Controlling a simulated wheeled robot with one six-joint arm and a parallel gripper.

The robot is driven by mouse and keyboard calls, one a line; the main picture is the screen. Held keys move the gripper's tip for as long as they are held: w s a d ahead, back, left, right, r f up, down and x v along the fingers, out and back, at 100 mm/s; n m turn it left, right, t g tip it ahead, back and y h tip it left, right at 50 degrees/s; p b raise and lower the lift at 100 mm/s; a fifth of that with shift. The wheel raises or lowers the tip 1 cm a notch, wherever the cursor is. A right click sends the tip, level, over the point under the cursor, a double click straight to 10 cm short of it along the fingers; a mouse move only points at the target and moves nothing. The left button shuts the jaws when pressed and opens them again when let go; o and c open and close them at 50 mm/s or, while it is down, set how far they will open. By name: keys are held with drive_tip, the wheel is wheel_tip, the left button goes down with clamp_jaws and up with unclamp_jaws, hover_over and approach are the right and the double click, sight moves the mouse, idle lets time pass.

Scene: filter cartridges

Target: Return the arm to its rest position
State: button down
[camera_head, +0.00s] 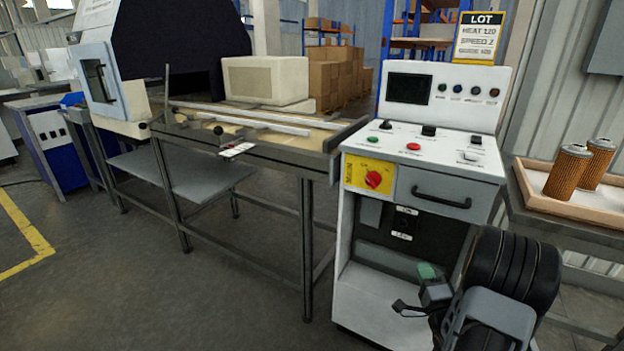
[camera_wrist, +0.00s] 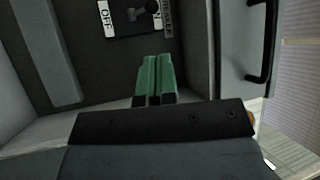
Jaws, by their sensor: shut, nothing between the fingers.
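My gripper (camera_head: 428,271) shows at the lower right of the head view, in front of the open lower bay of the white control cabinet (camera_head: 350,290). Its green fingertips are together with nothing between them. In the wrist view my gripper (camera_wrist: 155,78) points into the dark bay, below a black switch (camera_wrist: 146,10) with an OFF label (camera_wrist: 106,18) beside it. I cannot tell whether the fingers touch anything. My dark arm fills the lower right corner of the head view.
The cabinet's drawer handle (camera_head: 441,197) and red knob (camera_head: 373,180) are above my gripper. Two filter cartridges (camera_head: 567,172) (camera_head: 597,163) stand in a wooden tray (camera_head: 540,203) on the right bench. A conveyor table (camera_head: 270,150) stands left; the floor in front is clear.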

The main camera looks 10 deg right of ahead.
drive_tip(key=w+a+r+n+g+p, duration=0.2)
drive_tip(key=a+r+n+g+p, duration=0.25)
drive_tip(key=r+p, duration=0.4)
drive_tip(key=w+a+r+n+g+p, duration=0.3)
drive_tip(key=a+r+n+g+p, duration=0.15)
drive_tip(key=r+p, duration=0.4)
drive_tip(key=s+a+r+n+g+y+p, duration=0.3)
drive_tip(key=s+a+r+n+g+p, duration=0.5)
drive_tip(key=s+a+r+p, duration=0.4)
drive_tip(key=s+a+r+n, duration=0.1)
drive_tip(key=s+a+r, duration=0.4)
drive_tip(key=r, duration=0.1)
drive_tip(key=shift+r, duration=0.25)
drive_tip(key=shift+s+a, duration=0.1)
